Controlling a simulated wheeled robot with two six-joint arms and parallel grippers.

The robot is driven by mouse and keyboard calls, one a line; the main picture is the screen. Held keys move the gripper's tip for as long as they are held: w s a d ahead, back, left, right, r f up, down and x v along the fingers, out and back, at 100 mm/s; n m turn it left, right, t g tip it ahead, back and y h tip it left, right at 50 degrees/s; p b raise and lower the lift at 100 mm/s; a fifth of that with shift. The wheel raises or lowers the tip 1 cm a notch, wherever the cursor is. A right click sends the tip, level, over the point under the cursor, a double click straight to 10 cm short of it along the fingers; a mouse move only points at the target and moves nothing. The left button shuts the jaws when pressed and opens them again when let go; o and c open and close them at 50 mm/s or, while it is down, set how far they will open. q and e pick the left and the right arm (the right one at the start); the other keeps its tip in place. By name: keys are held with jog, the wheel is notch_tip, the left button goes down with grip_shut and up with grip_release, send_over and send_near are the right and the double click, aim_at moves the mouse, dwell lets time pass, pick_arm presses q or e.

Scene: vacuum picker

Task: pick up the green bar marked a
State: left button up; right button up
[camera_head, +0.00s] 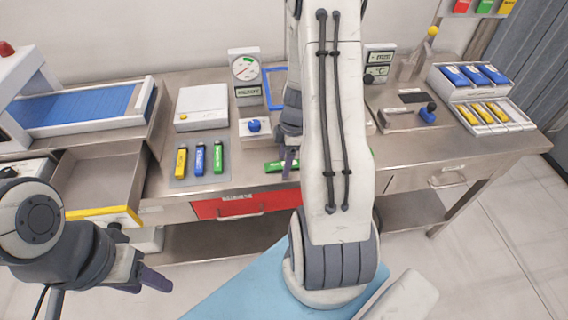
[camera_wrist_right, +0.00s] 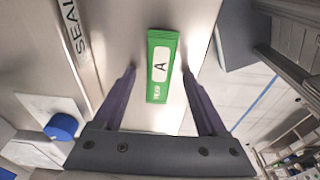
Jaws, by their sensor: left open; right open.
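The green bar marked A (camera_wrist_right: 161,66) lies flat on the steel table in the right wrist view, with its white label facing up. In the head view, part of the green bar (camera_head: 279,166) shows near the table's front edge; my right arm hides the area beside it. My right gripper (camera_wrist_right: 159,76) is open, with a finger on either side of the bar in the wrist view and visible gaps between. It also shows in the head view (camera_head: 289,160), above the bar. My left gripper (camera_head: 142,279) is open and empty at the lower left, away from the table.
A blue knob (camera_head: 254,126) is behind the green bar. A red drawer front (camera_head: 236,207) is below it. An open drawer (camera_head: 100,180) juts out at the left.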

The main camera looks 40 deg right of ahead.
grip_shut()
jog(key=shift+r, duration=0.15)
